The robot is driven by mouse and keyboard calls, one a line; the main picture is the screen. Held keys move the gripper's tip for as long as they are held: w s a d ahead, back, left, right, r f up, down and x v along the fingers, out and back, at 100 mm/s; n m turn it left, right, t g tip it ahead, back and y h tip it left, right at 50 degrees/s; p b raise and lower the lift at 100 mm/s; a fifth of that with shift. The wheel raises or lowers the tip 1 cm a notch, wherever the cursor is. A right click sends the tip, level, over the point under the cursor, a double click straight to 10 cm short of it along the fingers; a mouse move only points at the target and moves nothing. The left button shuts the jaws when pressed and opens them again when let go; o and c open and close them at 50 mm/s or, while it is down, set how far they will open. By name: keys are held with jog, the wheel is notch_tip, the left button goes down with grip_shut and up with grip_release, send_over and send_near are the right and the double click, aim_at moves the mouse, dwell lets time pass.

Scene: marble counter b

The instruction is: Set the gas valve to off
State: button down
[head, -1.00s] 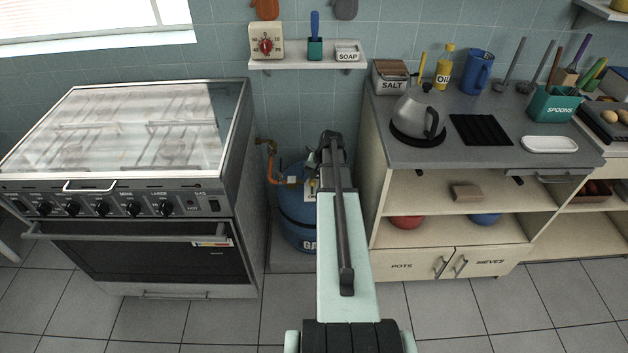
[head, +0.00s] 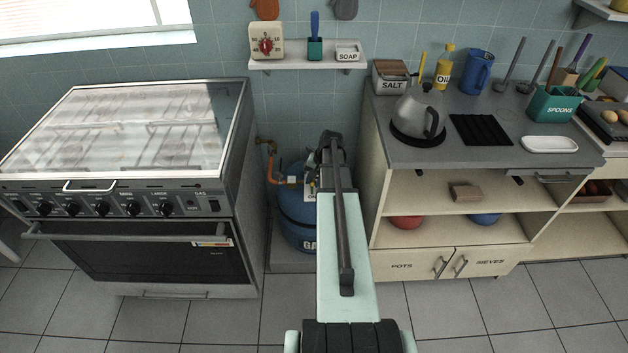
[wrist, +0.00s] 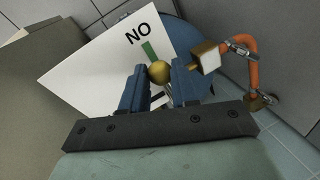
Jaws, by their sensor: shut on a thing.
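The blue gas cylinder (head: 297,228) stands on the floor between stove and cabinet. In the wrist view its blue top (wrist: 181,37) shows behind a white card (wrist: 95,62). The card bears letters reading "NO" as seen here and a green bar. A round brass knob (wrist: 160,71) of the valve sits by the end of the green bar. My gripper (wrist: 160,82) has its two blue fingers on either side of the valve, shut on its handle below the knob. The handle is mostly hidden by the fingers. In the head view my arm hides the valve.
An orange hose (head: 271,165) runs from the cylinder to the wall, close to my right finger in the wrist view. The stove (head: 150,255) is left and the cabinet (head: 450,240) right, leaving a narrow gap. A shelf (head: 300,64) hangs above.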

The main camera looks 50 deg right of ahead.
jog(key=shift+d, duration=0.1)
dwell(0.3)
jog(key=d+n, duration=0.1)
jog(key=n, duration=0.1)
jog(key=s+d+n+y, duration=0.1)
jog(key=n, duration=0.1)
jog(key=shift+d+n+g, duration=0.2)
jog(key=shift+n+g, duration=0.2)
jog(key=d+n, duration=0.1)
jog(key=n, duration=0.1)
jog(key=d+n+g, duration=0.1)
jog(key=shift+s+n, duration=0.1)
jog(key=shift+n, duration=0.3)
jog(key=n, duration=0.1)
jog(key=d+n, duration=0.1)
jog(key=n, duration=0.1)
jog(key=d+n+g, duration=0.1)
jog(key=shift+w+d+y, duration=0.2)
jog(key=shift+w+y, duration=0.1)
jog(key=shift+w, duration=0.05)
jog(key=shift+w+d+n+g, duration=0.25)
jog(key=shift+d+n, duration=0.05)
jog(key=shift+n, duration=0.55)
jog(key=shift+w+d+n+g, duration=0.2)
jog(key=shift+w+d+n, duration=0.1)
jog(key=shift+n, duration=0.5)
jog(key=shift+w+d+n+g, duration=0.2)
jog(key=shift+d+n+g, duration=0.1)
jog(key=shift+n, duration=0.55)
